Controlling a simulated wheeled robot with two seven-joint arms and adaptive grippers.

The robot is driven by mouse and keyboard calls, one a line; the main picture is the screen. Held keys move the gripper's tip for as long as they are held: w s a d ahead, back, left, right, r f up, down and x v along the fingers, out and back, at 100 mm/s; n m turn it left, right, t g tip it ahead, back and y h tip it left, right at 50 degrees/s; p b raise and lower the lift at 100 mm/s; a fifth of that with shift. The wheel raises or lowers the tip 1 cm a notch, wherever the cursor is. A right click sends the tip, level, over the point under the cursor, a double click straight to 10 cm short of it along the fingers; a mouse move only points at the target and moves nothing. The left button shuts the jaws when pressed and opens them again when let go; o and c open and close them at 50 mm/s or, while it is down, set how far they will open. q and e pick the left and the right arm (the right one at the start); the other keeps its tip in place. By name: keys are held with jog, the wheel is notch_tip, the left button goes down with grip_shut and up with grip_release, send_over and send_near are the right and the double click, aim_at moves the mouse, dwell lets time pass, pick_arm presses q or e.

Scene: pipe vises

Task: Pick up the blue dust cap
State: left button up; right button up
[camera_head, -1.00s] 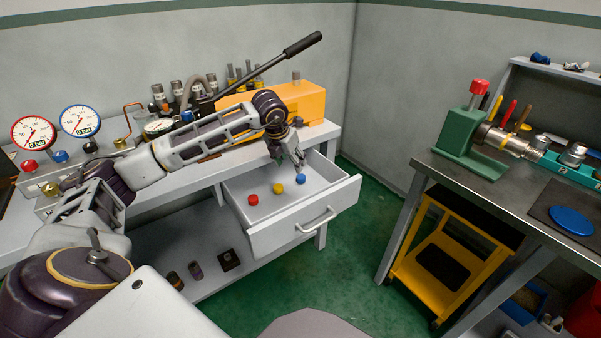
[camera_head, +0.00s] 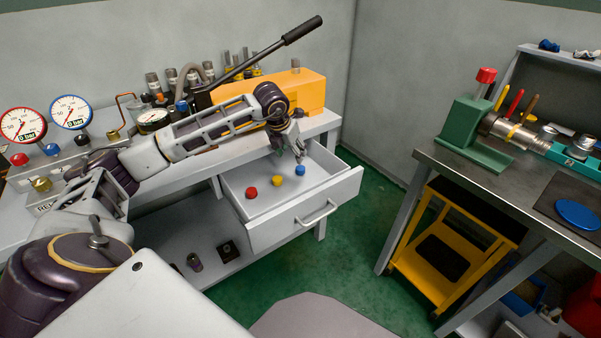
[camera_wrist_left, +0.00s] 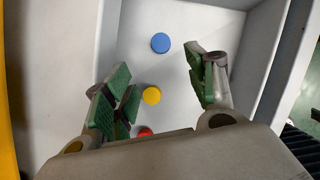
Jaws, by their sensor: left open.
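The blue dust cap (camera_head: 300,169) lies in the open drawer, at the right end of a row with a yellow cap (camera_head: 277,181) and a red cap (camera_head: 251,193). In the left wrist view the blue cap (camera_wrist_left: 160,43) is beyond the fingertips, near the upper middle. The yellow cap (camera_wrist_left: 151,95) shows between the fingers, and the red cap (camera_wrist_left: 145,132) is partly hidden by the gripper body. My left gripper (camera_head: 299,155) is open and empty, above the drawer and close to the blue cap. My right gripper is not in view.
The drawer (camera_head: 307,218) has raised walls around the caps and is pulled out from the grey bench. An orange pump (camera_head: 305,92) with a long black lever stands behind my arm. A bench with a green vise (camera_head: 462,135) stands at the right.

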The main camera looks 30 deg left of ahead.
pick_arm(q)
send_near(300, 169)
jog(key=f, duration=0.2)
jog(key=shift+w+a+f+b, duration=0.25)
jog(key=shift+w+a+b, duration=0.05)
jog(key=shift+b, duration=0.05)
jog(key=shift+x, duration=0.8)
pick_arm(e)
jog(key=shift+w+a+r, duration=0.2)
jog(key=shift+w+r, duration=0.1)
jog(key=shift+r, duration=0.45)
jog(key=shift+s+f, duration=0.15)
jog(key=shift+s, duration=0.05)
pick_arm(q)
jog(key=shift+w, duration=0.1)
